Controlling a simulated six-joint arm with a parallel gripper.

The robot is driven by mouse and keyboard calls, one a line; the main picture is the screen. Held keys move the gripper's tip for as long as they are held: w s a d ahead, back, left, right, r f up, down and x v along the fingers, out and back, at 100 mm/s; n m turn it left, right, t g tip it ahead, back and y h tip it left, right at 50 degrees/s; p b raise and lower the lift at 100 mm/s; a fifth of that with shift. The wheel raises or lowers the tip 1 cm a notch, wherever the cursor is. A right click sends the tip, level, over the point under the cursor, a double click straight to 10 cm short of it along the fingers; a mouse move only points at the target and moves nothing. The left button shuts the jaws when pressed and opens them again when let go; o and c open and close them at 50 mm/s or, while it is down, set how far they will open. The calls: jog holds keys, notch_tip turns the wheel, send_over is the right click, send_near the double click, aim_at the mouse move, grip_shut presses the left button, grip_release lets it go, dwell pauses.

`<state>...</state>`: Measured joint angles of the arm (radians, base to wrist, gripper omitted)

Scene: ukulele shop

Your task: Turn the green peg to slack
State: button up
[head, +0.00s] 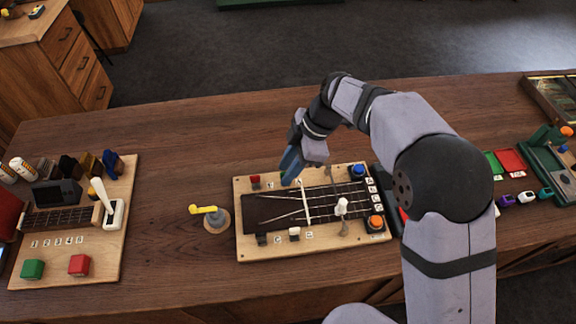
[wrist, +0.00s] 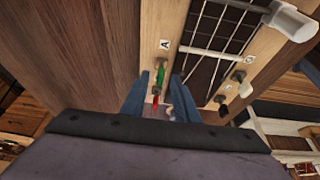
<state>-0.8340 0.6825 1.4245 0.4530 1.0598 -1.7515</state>
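The green peg (wrist: 160,73) stands at the edge of the light wooden board in the wrist view, beside a label marked A (wrist: 165,44). My gripper (wrist: 161,80) has its two blue fingers apart, one on each side of the green peg. I cannot tell whether either finger touches it. In the head view my gripper (head: 288,172) is over the board's far edge and hides the green peg. The board (head: 335,251) carries a dark stringed fretboard (head: 270,210). A red peg (head: 255,180) is left of my gripper; a black peg (head: 261,239) and a white peg (head: 294,232) are at the near edge.
A blue knob (head: 358,170) and an orange knob (head: 376,222) are at the board's right end. A yellow-handled crank (head: 205,210) stands left of the board. Another board (head: 110,255) with coloured blocks lies farther left. The table (head: 180,150) behind is clear.

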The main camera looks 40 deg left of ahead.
grip_shut()
